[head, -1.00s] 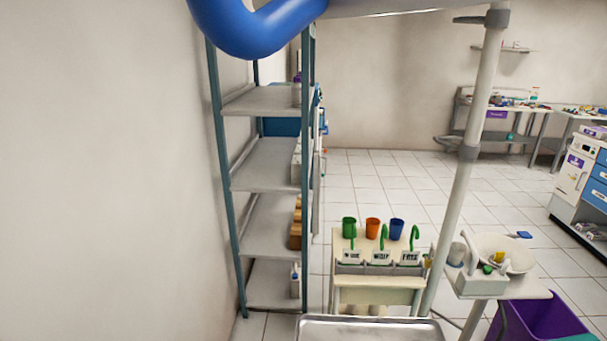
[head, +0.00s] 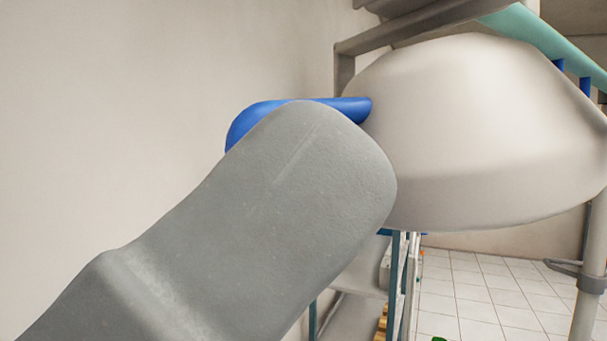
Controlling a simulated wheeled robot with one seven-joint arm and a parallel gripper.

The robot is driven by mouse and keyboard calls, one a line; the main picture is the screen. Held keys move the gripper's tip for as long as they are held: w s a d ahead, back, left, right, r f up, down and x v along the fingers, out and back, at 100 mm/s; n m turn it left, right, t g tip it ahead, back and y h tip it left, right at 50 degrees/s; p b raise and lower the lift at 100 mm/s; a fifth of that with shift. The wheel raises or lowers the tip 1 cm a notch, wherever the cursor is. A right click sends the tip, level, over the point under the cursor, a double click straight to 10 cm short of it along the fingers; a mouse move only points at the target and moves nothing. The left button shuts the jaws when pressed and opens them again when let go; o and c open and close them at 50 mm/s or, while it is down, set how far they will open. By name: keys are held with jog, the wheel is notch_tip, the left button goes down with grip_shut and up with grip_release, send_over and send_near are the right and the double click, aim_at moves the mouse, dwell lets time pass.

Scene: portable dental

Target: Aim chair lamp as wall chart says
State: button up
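The chair lamp's large off-white head (head: 480,135) fills the upper right of the head view. A blue curved handle (head: 255,118) sticks out from its left side. A grey, round-ended part of mine (head: 320,165), seemingly at my gripper, reaches up from the lower left. It overlaps the handle in the picture and hides its lower part. I cannot tell whether it touches the handle, or whether the fingers are open or shut. The wall chart is not in view.
A teal bar (head: 545,38) and a grey bracket (head: 345,65) show above the lamp head. A pale pole (head: 590,285) stands at the right edge. Shelving (head: 355,310) stands below, partly hidden. Tiled floor (head: 460,295) shows beyond it.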

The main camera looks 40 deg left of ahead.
jog(key=s+a+r+g+y+p, duration=0.1)
jog(key=s+a+g+y, duration=0.4)
jog(key=y, duration=0.6)
jog(key=shift+m, duration=0.4)
jog(key=w+p, duration=0.1)
jog(key=w, duration=0.2)
jog(key=w+p, duration=0.1)
jog(key=w, duration=0.2)
jog(key=w+d+p, duration=0.1)
jog(key=w, duration=0.1)
jog(key=shift+w+r, duration=0.15)
jog(key=shift+w, duration=0.25)
grip_shut()
